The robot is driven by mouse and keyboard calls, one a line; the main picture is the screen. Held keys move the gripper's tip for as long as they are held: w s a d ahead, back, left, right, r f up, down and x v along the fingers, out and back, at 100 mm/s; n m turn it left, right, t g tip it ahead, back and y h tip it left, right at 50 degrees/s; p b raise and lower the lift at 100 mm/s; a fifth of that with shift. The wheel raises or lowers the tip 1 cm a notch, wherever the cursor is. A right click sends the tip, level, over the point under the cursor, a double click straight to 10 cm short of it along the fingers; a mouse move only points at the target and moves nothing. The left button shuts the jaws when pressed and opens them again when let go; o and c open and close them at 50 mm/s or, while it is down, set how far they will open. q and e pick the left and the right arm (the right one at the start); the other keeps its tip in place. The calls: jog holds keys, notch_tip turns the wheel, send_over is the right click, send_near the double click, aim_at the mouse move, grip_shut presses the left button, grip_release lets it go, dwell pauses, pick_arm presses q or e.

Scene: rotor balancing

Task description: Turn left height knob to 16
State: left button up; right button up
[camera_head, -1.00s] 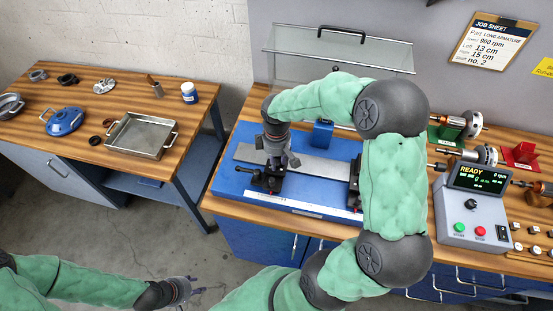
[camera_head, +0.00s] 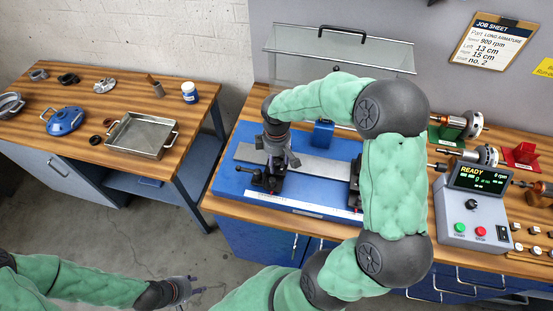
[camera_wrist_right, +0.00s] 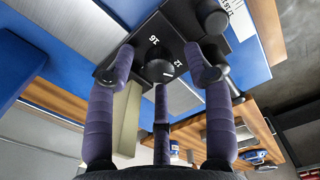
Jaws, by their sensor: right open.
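The left height knob (camera_wrist_right: 160,69) is a round black knob on a black block, with "16" and "12" printed beside it in the right wrist view. A white line on the knob lies on its side near the 12. My right gripper (camera_head: 279,171) is over the left stand of the blue balancing machine (camera_head: 232,185). In the right wrist view its purple fingers (camera_wrist_right: 160,78) are open and spread around the knob; I cannot tell if they touch it. My left gripper (camera_head: 195,285) is open and empty over the floor, at the bottom.
A second black knob (camera_wrist_right: 211,18) and a scale strip are beside the height knob. The right stand is partly behind my right arm. A clear cover (camera_head: 300,62) is raised behind the machine. A control box (camera_head: 468,226) reads READY. The job sheet (camera_head: 492,42) lists left 13, right 15.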

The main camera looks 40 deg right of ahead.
aim_at(276, 162)
notch_tip(276, 162, up, 12)
dwell(0.6)
